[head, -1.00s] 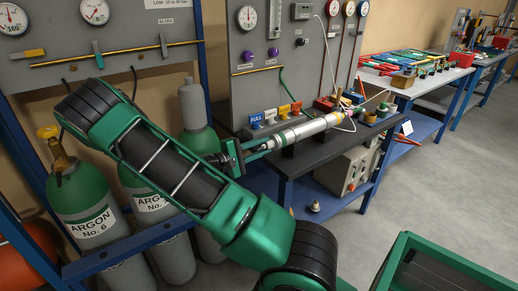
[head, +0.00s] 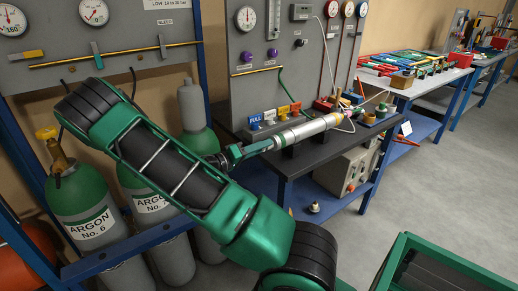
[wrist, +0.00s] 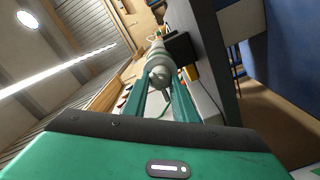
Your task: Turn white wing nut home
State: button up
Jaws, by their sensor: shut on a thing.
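The silver cylinder (head: 308,130) lies on supports along the dark bench, tilted in the picture. Its near end points at my gripper (head: 270,145), which reaches in from the left. In the wrist view, the green fingers of my gripper (wrist: 163,88) close on the pale wing nut (wrist: 161,77) at the cylinder's near end. The cylinder (wrist: 157,54) runs away behind the nut, roughly in line with my gripper. In the head view the fingers hide the nut, and its exact angle cannot be told.
Coloured tags (head: 283,111) stand behind the cylinder, below the gauge panel (head: 262,75). The dark bench (head: 318,152) has a grey box (head: 348,170) beneath it. Argon bottles (head: 85,205) stand at the left, close to my arm.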

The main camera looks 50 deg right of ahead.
jog(key=shift+o, duration=0.7)
jog(key=m, duration=0.4)
jog(key=shift+s+r, duration=0.1)
jog(key=shift+r, duration=0.05)
jog(key=shift+o, duration=0.7)
jog(key=shift+m, duration=1.2)
jog(key=o, duration=1)
jog(key=shift+c, duration=0.2)
jog(key=shift+a, duration=0.2)
jog(key=v, duration=1)
jog(key=shift+w+a, duration=0.2)
jog(key=shift+w, duration=0.1)
